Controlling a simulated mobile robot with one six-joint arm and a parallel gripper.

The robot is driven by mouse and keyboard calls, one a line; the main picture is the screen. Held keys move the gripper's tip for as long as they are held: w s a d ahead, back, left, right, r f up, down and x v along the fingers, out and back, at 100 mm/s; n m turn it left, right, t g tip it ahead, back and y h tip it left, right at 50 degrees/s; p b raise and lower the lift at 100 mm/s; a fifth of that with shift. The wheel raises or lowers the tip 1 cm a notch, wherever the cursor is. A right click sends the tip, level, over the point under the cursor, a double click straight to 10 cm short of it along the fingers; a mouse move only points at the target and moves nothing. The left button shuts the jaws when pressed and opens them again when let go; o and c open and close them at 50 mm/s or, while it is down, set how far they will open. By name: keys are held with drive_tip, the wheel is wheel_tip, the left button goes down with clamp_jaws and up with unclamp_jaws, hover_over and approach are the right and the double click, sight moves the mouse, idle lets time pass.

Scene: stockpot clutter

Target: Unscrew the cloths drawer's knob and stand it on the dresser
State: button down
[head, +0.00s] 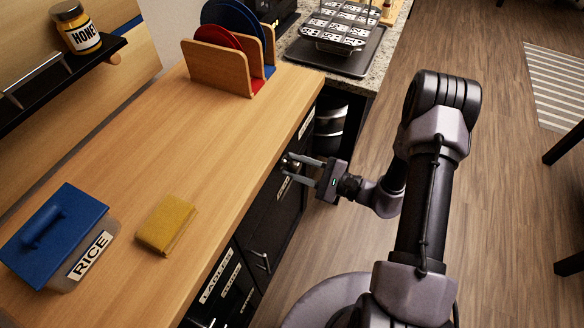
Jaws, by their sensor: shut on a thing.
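The dresser (190,140) has a light wooden top and a dark front, running diagonally through the head view. My gripper (288,166) reaches in from the right at the upper part of that front, just below the top's edge. Its two fingers are shut on a small metallic knob (289,161), mostly hidden between the fingertips. The knob appears to be at the drawer front (282,205), but I cannot tell whether it is still attached. A white label (284,186) is just below the fingers, too small to read.
A blue-lidded RICE container (55,238) and a yellow block (167,224) stand on the near part of the top. A wooden rack (215,68) with red and blue plates stands at the far end. The middle of the top is clear. A honey jar (76,28) sits on a shelf.

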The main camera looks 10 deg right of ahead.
drive_tip(key=shift+n, duration=0.4)
drive_tip(key=n, duration=0.7)
drive_tip(key=shift+n, duration=1.1)
drive_tip(key=n, duration=0.4)
drive_tip(key=shift+n, duration=0.3)
drive_tip(key=c, duration=0.9)
unclamp_jaws()
